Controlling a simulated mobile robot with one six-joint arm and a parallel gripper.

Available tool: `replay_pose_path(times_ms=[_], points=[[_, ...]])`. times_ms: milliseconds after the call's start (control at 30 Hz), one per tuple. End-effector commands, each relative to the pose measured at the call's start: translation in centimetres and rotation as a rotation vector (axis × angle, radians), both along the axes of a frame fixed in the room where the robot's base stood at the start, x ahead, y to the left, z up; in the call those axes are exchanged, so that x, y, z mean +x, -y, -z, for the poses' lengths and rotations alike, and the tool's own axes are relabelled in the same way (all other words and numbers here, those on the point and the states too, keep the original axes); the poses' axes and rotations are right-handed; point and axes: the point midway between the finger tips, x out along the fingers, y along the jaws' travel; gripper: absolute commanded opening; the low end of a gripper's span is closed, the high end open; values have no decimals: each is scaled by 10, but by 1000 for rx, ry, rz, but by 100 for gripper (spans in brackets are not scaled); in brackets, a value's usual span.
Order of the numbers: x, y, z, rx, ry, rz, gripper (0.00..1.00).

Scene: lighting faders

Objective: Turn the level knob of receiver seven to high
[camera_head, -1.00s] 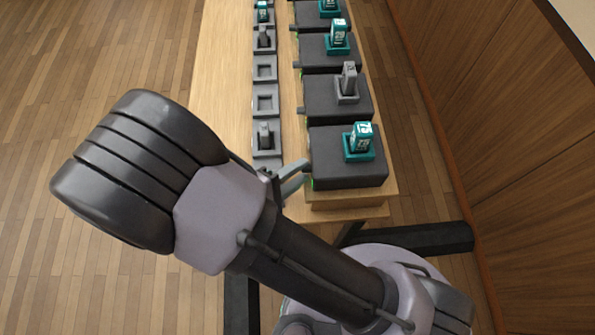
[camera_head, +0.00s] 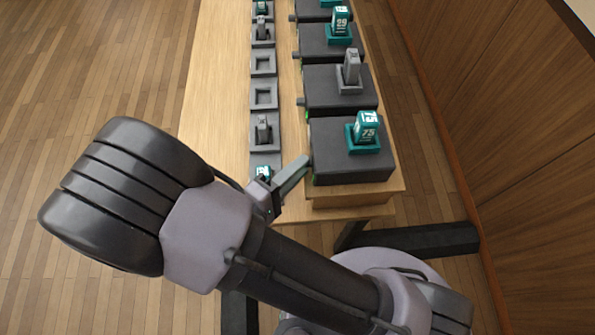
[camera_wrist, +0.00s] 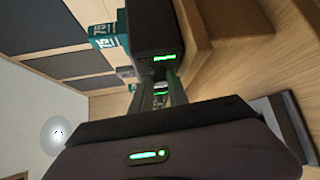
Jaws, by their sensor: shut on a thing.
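The nearest dark receiver box (camera_head: 345,165) stands at the table's near right end, with a teal holder and a teal pack (camera_head: 367,125) on top that seems to read 75. The box also shows in the wrist view (camera_wrist: 152,28), with green lit marks on its front. My gripper (camera_head: 302,164) reaches the left face of this box, its fingers close together. In the wrist view the fingers (camera_wrist: 162,80) meet that face below the green display. They are shut on its level knob, which they mostly hide. I cannot tell the knob's angle or read the receiver's number.
More receiver boxes stand in a row behind, the closest with a grey pack (camera_head: 351,68). A grey rack strip (camera_head: 264,64) with several slots runs along their left, some empty. Bare wooden table (camera_head: 213,100) lies left of it. A wood-panelled wall (camera_head: 480,120) rises at the right.

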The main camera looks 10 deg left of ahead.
Motion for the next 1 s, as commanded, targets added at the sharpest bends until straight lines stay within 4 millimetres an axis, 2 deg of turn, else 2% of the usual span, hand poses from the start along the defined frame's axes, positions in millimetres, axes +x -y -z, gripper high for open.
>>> replay_pose_path(times_ms=[33, 500, 1000], points=[[0, 0, 8, 8, 40, -1, 0], [0, 0, 12, 102, 428, 0, 0], [2, -1, 13, 149, 617, 0, 0]])
